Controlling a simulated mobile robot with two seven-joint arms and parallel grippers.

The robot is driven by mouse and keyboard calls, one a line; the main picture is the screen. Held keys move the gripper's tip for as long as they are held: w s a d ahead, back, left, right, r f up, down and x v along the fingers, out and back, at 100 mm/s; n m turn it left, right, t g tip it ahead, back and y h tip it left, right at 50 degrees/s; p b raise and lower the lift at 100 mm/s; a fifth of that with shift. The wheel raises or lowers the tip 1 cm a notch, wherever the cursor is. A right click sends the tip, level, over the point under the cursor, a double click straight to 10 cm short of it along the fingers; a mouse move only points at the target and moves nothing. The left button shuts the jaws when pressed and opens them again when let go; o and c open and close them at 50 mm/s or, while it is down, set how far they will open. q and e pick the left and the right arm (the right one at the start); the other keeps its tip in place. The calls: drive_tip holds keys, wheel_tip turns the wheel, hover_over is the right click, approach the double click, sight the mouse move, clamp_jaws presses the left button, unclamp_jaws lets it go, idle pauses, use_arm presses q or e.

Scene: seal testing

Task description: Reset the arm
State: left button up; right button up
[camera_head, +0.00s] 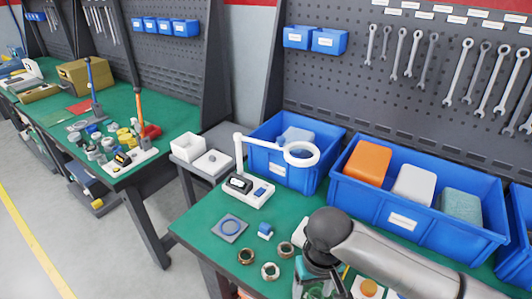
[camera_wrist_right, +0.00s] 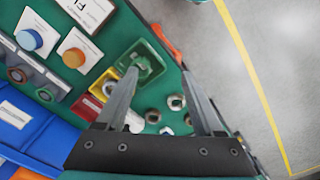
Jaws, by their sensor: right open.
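My right arm (camera_head: 385,255) comes in from the right and reaches over the green bench top (camera_head: 205,205). My right gripper (camera_head: 320,280) is low over the front of the bench, partly hidden by its own wrist. In the right wrist view, the right gripper (camera_wrist_right: 160,73) has its two fingers spread apart with nothing held between them. Several metal rings (camera_wrist_right: 177,102) lie below the fingers. My left gripper is not in view.
Blue bins (camera_head: 400,220) line the back of the bench under hanging wrenches. A white ring lamp (camera_head: 300,154) stands left of my arm. An orange button (camera_head: 369,288) sits close to my wrist.

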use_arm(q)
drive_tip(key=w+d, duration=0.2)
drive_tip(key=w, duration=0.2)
use_arm(e)
drive_tip(key=s+a+n+t+y, duration=0.2)
drive_tip(key=s+a+y, duration=0.15)
drive_tip(key=a, duration=0.25)
drive_tip(key=s+d+m+t+h, duration=0.2)
drive_tip(key=s+d+h, duration=0.1)
drive_tip(key=s+d, duration=0.8)
wheel_tip(320, 180, down, 26)
drive_tip(key=d+g+b, duration=0.2)
drive_tip(key=b, duration=0.3)
use_arm(q)
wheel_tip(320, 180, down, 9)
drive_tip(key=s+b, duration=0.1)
drive_tip(key=b, duration=0.3)
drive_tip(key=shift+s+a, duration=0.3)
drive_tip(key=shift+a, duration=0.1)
use_arm(e)
drive_tip(key=s+d+f+g, duration=0.1)
drive_tip(key=s+d+f, duration=0.1)
drive_tip(key=s+f, duration=1.2)
wheel_tip(320, 180, down, 4)
drive_tip(key=shift+s+d+f, duration=0.1)
drive_tip(key=shift+s+d, duration=0.05)
drive_tip(key=shift+s, duration=0.2)
